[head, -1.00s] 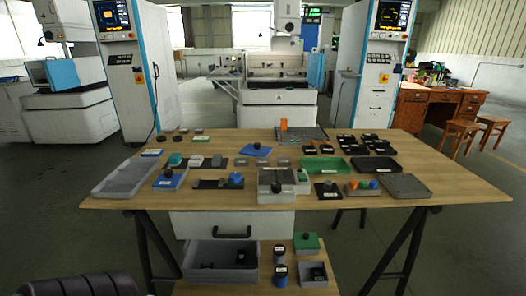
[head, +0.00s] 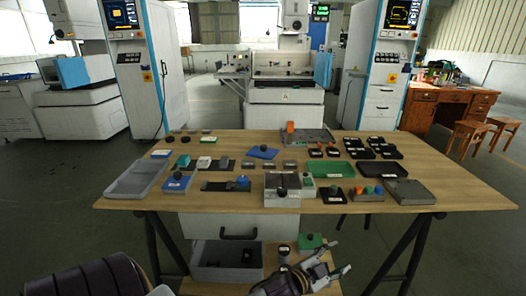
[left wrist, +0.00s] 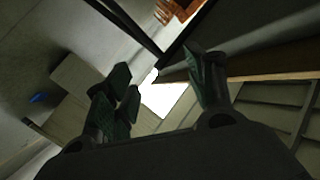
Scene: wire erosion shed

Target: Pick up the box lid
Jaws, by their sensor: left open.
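Several knobbed lids are in the head view, and I cannot tell which one is the box lid. A blue lid with a dark knob (head: 262,153) lies tilted in the picture at the table's middle. A green lid with a dark knob (head: 311,242) is on the low shelf below. A grey box with a black-knobbed top (head: 282,185) stands near the table's front edge. My left gripper (head: 338,258) is open and empty, in front of the low shelf and just below the green lid in the picture. Its open fingers also show in the left wrist view (left wrist: 160,78). My right gripper is out of view.
The wooden table (head: 235,205) carries many small parts, a grey tray (head: 138,180) and a green tray (head: 331,170). Dark trestle legs (head: 408,250) stand at the right.

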